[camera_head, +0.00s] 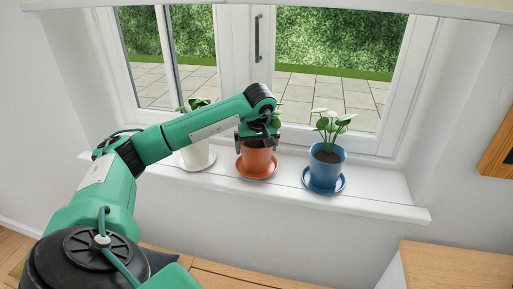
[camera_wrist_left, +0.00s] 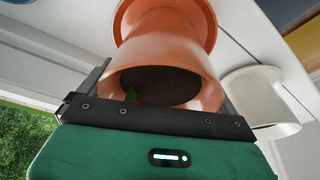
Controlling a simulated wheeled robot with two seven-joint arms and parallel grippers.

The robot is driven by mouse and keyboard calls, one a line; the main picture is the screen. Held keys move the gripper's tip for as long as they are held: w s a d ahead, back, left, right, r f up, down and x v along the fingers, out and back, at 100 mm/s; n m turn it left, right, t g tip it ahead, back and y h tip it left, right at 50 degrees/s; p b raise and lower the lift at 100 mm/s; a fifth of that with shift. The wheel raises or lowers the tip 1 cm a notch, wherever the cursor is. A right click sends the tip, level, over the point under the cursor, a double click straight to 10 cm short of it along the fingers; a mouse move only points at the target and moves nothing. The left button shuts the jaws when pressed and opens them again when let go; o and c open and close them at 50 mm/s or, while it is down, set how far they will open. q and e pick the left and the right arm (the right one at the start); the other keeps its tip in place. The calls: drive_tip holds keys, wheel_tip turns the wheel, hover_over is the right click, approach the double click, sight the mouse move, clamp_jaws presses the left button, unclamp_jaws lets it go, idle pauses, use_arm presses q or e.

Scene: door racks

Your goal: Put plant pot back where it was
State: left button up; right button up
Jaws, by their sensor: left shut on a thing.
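An orange plant pot (camera_head: 257,158) with a green plant is at the middle of the white windowsill, upright over an orange saucer (camera_head: 243,174). My left gripper (camera_head: 257,143) reaches in from the left and is shut on the pot near its rim. In the left wrist view the orange pot (camera_wrist_left: 190,62) lies between the two fingers, with dark soil and a bit of leaf inside. The pot looks seated on its saucer, but I cannot tell if there is a small gap. My right gripper is not in view.
A white pot (camera_head: 198,155) stands left of the orange one, partly behind my left arm; a white pot also shows in the left wrist view (camera_wrist_left: 262,98). A blue pot (camera_head: 325,168) on a blue saucer stands to the right. The closed window (camera_head: 258,50) is behind.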

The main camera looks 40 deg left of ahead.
use_arm(q)
drive_tip(key=shift+f, duration=0.55)
drive_tip(key=shift+f, duration=0.2)
drive_tip(key=o, duration=1.2)
drive_tip(key=shift+r, duration=0.15)
drive_tip(key=b+v, duration=0.2)
drive_tip(key=v, duration=1)
